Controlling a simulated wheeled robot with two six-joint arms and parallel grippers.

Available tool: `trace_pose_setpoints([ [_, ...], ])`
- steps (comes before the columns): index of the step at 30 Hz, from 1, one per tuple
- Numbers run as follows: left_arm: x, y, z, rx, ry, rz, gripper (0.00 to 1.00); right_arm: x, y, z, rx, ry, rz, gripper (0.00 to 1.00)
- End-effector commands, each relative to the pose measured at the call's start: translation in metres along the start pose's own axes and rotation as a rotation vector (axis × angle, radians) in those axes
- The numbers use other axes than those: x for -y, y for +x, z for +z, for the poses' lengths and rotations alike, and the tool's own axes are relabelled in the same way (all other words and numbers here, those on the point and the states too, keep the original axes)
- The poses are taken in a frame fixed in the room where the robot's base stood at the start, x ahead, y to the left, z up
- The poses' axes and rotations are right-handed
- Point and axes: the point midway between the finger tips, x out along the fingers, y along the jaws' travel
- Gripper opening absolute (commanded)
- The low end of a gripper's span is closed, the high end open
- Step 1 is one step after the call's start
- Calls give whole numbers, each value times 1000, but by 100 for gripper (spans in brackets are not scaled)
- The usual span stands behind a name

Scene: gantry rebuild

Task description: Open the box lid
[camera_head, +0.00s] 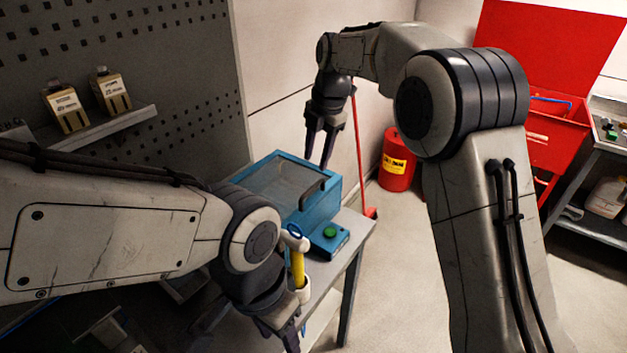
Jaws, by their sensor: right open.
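A blue box (325,203) stands on a small grey table. Its lid (268,182), with a clear grey panel in a blue frame, is down on the box. A dark handle (313,187) sits on the lid's right side. My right gripper (317,158) is open and empty, its fingers pointing down, above or just beyond the box's far right corner; the exact gap is unclear. My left gripper (291,338) is low at the bottom of the view, in front of the table. Its fingertips are partly cut off. My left arm hides the box's near left part.
A blue unit with a green button (330,233) is at the box's front. A yellow-handled tool (297,265) stands upright near my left wrist. A red drum (397,160) and red cabinet (535,60) stand behind. Two small containers sit on a wall shelf (100,125).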

Motion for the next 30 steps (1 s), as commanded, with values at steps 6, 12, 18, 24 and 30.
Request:
trace_pose_setpoints([
  [6, 0, -2, 0, 0, 0, 0, 50, -6, 8, 21, 5, -118, 7, 45],
  [12, -1, -9, 0, 0, 0, 0, 50, -6, 36, 20, 3, -122, 4, 45],
  [18, -1, -18, -1, 0, -1, 0, 50, -6, 74, 20, 4, -120, 5, 45],
  [24, -2, -25, -1, 0, -1, 0, 50, -7, 99, 21, 6, -120, 7, 45],
  [30, -2, -26, -1, 0, -1, 0, 50, -7, 107, 21, 7, -120, 9, 45],
])
